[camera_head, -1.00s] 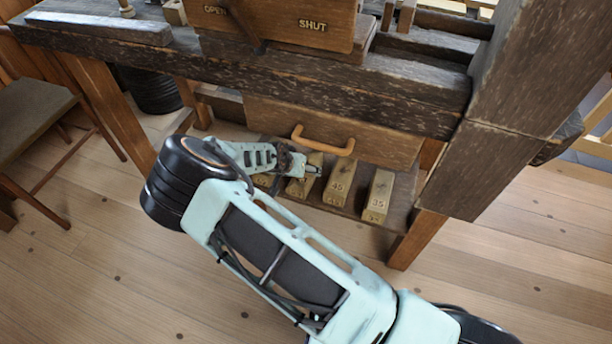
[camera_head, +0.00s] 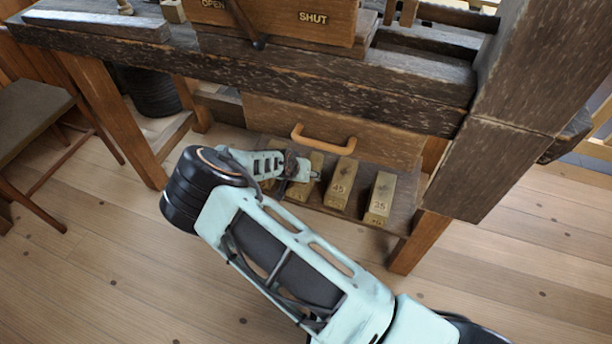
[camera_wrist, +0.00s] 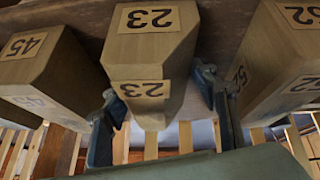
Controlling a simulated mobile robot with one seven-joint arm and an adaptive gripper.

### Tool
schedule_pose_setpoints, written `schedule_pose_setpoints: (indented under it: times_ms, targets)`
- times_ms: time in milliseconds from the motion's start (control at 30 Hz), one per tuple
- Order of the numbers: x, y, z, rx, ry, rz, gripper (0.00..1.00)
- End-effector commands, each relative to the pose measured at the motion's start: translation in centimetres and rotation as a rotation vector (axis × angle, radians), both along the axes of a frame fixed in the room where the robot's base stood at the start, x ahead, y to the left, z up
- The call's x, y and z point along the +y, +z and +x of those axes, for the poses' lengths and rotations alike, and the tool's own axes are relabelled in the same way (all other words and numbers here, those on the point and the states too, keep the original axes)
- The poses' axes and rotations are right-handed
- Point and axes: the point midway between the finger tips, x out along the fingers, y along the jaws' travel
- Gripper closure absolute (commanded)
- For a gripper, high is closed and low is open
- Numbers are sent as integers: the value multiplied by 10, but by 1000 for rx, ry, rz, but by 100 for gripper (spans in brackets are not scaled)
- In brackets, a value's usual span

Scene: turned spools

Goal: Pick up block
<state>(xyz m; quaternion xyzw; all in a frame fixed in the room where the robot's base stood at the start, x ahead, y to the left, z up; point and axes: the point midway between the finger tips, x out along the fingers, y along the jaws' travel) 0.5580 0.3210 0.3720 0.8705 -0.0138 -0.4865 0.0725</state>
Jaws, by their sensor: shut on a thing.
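A wooden block labelled 23 (camera_wrist: 150,50) stands between the two fingers of my gripper (camera_wrist: 162,108) in the wrist view. The gripper is shut on this block, one finger on each side near its lower end. In the head view my gripper (camera_head: 303,172) is at the shelf under the bench and partly hides the same block (camera_head: 299,191). I cannot tell whether the block is clear of the shelf.
Block 45 (camera_wrist: 42,68) is close on the left in the wrist view, block 52 (camera_wrist: 280,60) close on the right. Block 35 (camera_head: 380,198) stands at the shelf's (camera_head: 397,218) right end. A drawer with an orange handle (camera_head: 323,146) and the bench edge (camera_head: 330,88) are above.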

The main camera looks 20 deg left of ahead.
Motion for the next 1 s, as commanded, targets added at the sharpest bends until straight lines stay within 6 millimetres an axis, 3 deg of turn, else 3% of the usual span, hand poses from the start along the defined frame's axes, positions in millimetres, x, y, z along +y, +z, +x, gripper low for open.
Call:
schedule_pose_setpoints:
  times_ms: [167, 467, 567, 767, 1000]
  targets:
    - [0, 0, 0, 0, 1, -1, 79]
    - [0, 3, 0, -1, 1, 0, 80]
    - [0, 8, 0, -1, -1, 1, 92]
    - [0, 34, 1, -1, 0, 1, 92]
    - [-5, 73, -31, 0, 0, 2, 92]
